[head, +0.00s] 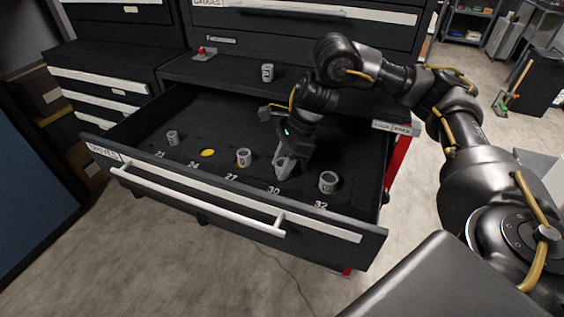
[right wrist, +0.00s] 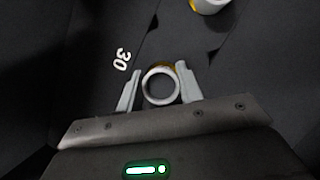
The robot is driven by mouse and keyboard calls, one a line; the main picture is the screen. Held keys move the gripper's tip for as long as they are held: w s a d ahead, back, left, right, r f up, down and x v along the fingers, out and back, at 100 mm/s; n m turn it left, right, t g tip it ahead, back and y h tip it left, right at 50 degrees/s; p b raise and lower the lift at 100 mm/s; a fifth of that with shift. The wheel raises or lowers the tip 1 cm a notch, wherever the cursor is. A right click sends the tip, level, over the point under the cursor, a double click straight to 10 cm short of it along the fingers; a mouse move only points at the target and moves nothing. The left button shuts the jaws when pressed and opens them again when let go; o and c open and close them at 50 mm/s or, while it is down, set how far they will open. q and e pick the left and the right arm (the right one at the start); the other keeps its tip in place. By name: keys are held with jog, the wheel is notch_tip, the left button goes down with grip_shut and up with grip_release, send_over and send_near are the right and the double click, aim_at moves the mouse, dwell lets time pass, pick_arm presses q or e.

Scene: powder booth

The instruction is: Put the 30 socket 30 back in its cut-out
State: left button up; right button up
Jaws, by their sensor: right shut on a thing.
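The 30 socket, a light grey ring, is between the fingers of my right gripper (head: 285,165). In the right wrist view the socket (right wrist: 147,89) shows end-on, with the gripper (right wrist: 158,90) shut around it. A sliver of the yellow cut-out (right wrist: 164,66) shows just past the socket's far edge, near the printed 30 label (right wrist: 122,59). In the head view the gripper is down at the drawer (head: 215,178) by the 30 label (head: 273,190). I cannot tell whether the socket is seated or just above. My left gripper is not in view.
Other sockets stand in the drawer: one at the left (head: 173,138), one by 27 (head: 244,157), one by 32 (head: 328,182). The 24 cut-out (head: 207,153) shows bare yellow. Another socket (head: 267,72) stands on the cabinet ledge beside a red-knobbed item (head: 203,53).

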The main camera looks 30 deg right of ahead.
jog(key=shift+s+f, duration=0.3)
jog(key=shift+f, duration=0.35)
dwell(0.8)
jog(key=o, duration=1.2)
jog(key=shift+w+a, duration=0.1)
jog(key=shift+c, duration=0.2)
jog(key=w+p+v, duration=0.1)
jog(key=p+v, duration=0.1)
jog(key=v, duration=0.9)
jog(key=shift+s+r, duration=0.35)
jog(key=shift+r, duration=0.05)
jog(key=shift+w+a, duration=0.1)
jog(key=shift+a, duration=0.05)
